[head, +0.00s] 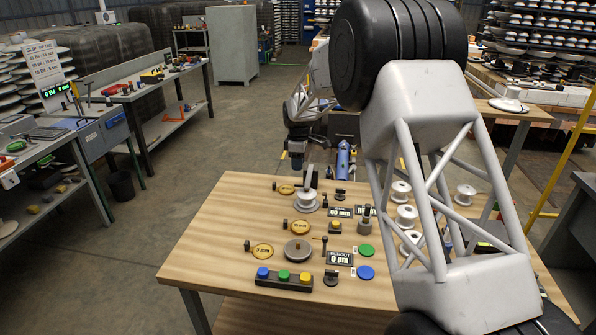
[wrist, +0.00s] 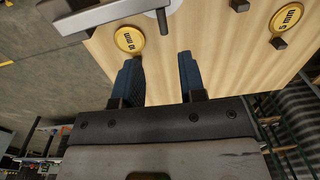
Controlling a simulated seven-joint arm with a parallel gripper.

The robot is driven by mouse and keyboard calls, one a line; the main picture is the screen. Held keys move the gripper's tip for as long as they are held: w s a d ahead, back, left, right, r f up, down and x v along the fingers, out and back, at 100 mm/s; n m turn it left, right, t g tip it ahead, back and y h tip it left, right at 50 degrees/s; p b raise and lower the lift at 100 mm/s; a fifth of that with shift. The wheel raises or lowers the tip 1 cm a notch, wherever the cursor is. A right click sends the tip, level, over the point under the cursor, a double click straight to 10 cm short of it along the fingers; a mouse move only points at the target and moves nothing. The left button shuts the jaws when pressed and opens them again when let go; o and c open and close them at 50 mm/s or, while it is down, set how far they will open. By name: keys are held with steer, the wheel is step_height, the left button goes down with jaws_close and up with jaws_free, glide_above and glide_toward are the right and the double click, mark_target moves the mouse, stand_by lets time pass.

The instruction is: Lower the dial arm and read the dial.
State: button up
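In the head view, a small display (head: 339,258) marked RUNOUT reads 0 µm on the table. A thin upright dark lever (head: 324,246) stands beside it, next to a round grey disc (head: 297,251); I cannot tell for sure whether it is the dial arm. My gripper (head: 297,162) hangs over the table's far left edge, apart from these things. In the wrist view, my gripper's two blue fingers (wrist: 160,75) are spread with nothing between them. A pale grey part with a rod (wrist: 162,18) lies beyond them, only partly in view.
A box with blue, green and yellow buttons (head: 284,279) sits at the table's front. A white insulator (head: 306,202) with a dark upright part stands near the far edge. More white insulators (head: 401,191) stand right of centre, partly behind my arm. A display (head: 340,212) reads 60 mm.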

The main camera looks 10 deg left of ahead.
steer(key=shift+r, duration=1.2)
steer(key=s+d+r+m+t, duration=0.1)
steer(key=s+d+r+m, duration=0.3)
steer(key=s+d+r, duration=0.65)
steer(key=s+d+r+m, duration=0.4)
steer(key=s+d+r, duration=0.3)
steer(key=s+d, duration=0.55)
steer(key=s+d+f+m, duration=0.1)
steer(key=s+d+m, duration=0.2)
steer(key=s, duration=0.9)
steer(key=s+d+f+m+t, duration=0.1)
steer(key=s+d+f+m, duration=0.1)
steer(key=s, duration=1.1)
steer(key=s+d+f+m+t, duration=0.1)
steer(key=s+d+m, duration=0.4)
steer(key=s, duration=0.7)
steer(key=shift+s+d+f, duration=0.15)
steer(key=shift+d+f, duration=0.15)
steer(key=shift+d, duration=0.1)
